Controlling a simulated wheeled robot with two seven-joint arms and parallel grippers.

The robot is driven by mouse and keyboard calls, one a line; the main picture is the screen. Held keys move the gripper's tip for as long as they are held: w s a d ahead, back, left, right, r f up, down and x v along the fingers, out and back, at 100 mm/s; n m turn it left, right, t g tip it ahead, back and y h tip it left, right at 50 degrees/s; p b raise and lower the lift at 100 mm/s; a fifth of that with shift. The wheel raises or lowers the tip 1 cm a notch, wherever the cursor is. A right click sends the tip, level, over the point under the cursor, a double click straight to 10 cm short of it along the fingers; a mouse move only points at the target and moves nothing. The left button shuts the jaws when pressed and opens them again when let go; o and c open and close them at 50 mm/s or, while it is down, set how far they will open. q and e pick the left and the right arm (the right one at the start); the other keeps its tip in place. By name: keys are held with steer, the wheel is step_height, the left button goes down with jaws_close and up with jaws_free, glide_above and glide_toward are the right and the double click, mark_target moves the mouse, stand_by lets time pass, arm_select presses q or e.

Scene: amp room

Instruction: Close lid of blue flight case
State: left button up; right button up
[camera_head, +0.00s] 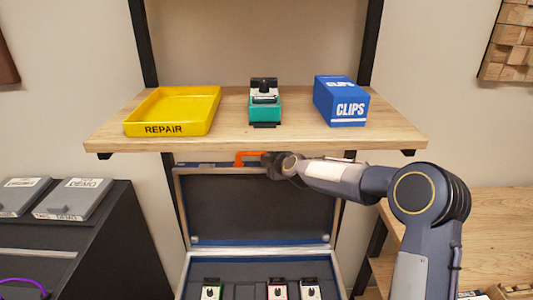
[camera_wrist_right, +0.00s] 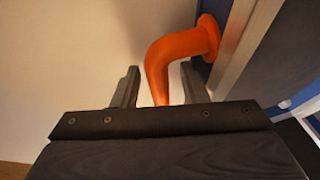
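The blue flight case (camera_head: 190,270) stands open below the shelf, its lid (camera_head: 260,205) raised upright with a dark lining facing me. An orange handle (camera_head: 248,155) sticks out at the lid's top edge. It also shows in the right wrist view (camera_wrist_right: 180,47), curving out from the lid's blue face. My right gripper (camera_head: 268,160) is at the handle. In the right wrist view its two fingers (camera_wrist_right: 160,88) stand apart on either side of the handle, with gaps visible on both sides. My left gripper is in neither view.
A wooden shelf (camera_head: 225,130) overhangs the lid, bearing a yellow REPAIR tray (camera_head: 170,112), a teal pedal (camera_head: 265,106) and a blue CLIPS box (camera_head: 341,102). Several pedals (camera_head: 278,291) sit inside the case. A dark stand (camera_head: 100,245) is left, a wooden bench (camera_head: 490,225) right.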

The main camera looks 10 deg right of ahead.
steer(key=shift+c, duration=0.2)
jaws_close()
